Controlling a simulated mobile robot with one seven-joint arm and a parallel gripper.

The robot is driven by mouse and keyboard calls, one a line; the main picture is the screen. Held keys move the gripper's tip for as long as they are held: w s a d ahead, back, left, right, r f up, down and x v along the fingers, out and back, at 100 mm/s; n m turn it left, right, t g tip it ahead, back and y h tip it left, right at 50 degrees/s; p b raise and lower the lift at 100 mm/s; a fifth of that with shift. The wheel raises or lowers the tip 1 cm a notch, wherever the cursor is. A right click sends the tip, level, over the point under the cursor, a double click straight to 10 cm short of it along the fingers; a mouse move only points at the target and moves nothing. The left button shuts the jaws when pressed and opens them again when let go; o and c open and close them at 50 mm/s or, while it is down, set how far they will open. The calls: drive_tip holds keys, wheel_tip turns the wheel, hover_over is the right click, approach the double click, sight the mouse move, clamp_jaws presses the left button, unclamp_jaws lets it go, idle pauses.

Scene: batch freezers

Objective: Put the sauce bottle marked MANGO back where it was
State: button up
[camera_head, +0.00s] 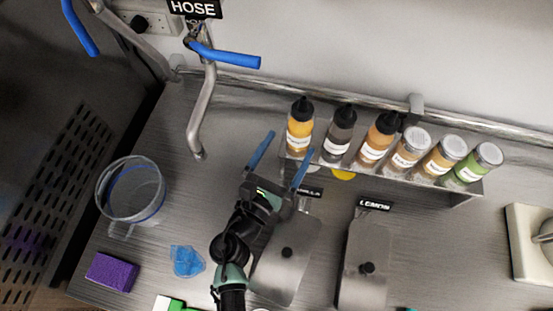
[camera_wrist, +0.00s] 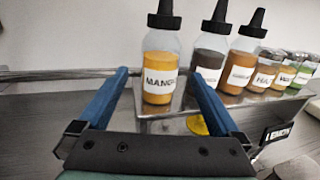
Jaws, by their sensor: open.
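The MANGO sauce bottle (camera_head: 299,128) stands upright at the left end of the metal rack, with yellow sauce, a black nozzle cap and a white label. In the wrist view the MANGO bottle (camera_wrist: 160,58) shows its label facing me, framed between the fingers. My gripper (camera_head: 290,142) is open and empty, with its blue fingers pointing at the rack just in front of this bottle. In the wrist view my gripper (camera_wrist: 160,72) has one finger to each side of it; I cannot tell whether the tips reach past its front.
A dark bottle (camera_head: 338,137) and an orange bottle (camera_head: 378,140) stand right of it on the rack (camera_head: 430,184), then several jars. Below are lidded pans, one tagged LEMON (camera_head: 374,205). A clear tub (camera_head: 131,190), blue cloth (camera_head: 187,261) and purple sponge (camera_head: 112,272) lie left.

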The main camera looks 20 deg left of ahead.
drive_tip(key=shift+s+a+b, duration=0.15)
drive_tip(key=shift+s+b, duration=0.35)
drive_tip(key=shift+s, duration=2.1)
